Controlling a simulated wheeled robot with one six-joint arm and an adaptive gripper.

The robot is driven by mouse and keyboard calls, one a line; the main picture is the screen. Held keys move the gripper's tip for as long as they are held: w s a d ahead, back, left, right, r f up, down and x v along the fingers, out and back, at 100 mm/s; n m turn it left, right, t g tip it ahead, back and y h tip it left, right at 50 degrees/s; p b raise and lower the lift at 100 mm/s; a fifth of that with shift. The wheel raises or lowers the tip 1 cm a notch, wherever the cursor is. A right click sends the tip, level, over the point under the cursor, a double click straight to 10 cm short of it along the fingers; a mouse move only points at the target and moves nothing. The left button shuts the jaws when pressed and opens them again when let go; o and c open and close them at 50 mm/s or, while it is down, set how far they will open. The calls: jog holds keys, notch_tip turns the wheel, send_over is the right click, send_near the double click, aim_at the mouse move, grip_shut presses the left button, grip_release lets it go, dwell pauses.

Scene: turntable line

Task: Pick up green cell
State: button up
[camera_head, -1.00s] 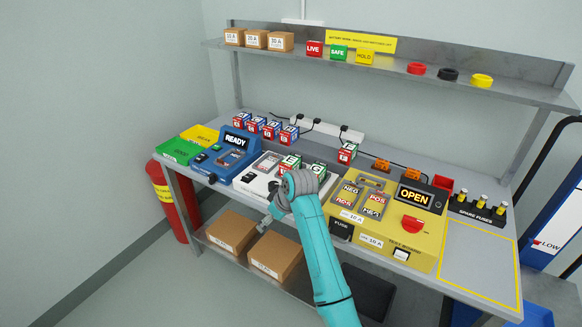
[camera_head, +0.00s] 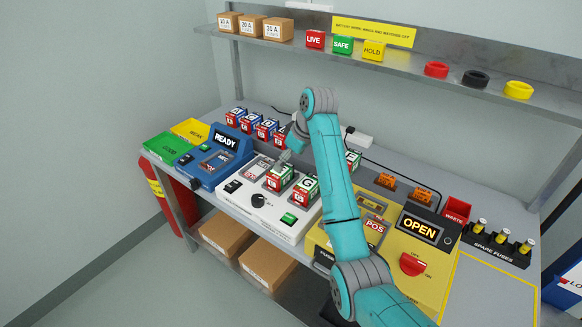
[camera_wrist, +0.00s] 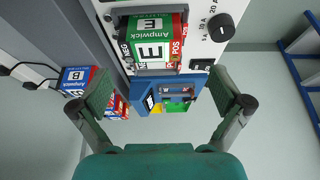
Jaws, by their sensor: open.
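A green, white and red cell marked E (camera_head: 279,178) sits in the white charger (camera_head: 262,222). A matching cell marked G (camera_head: 306,188) sits to its right in the same charger. A third green-topped cell (camera_head: 353,160) stands farther right, partly hidden by my arm. My gripper (camera_head: 284,157) is above and behind cell E in the head view. In the wrist view, my gripper (camera_wrist: 168,98) has its fingers wide apart with nothing between them. There, cell E (camera_wrist: 153,42) lies beyond the fingertips, near the top of the picture, apart from both.
A shelf (camera_head: 400,64) runs above the bench.

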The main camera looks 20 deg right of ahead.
aim_at(284, 171)
jog(key=w+f, duration=0.1)
jog(key=f, duration=0.1)
jog(key=w+f, duration=0.1)
jog(key=f, duration=0.1)
jog(key=shift+w, duration=0.15)
jog(key=shift+w+x, duration=0.1)
jog(key=shift+x, duration=1.3)
jog(key=shift+w+x, duration=0.15)
jog(key=shift+x, duration=1.3)
jog(key=shift+a+r, duration=0.1)
jog(key=shift+a, duration=0.05)
jog(key=shift+r, duration=0.1)
jog(key=c, duration=1.3)
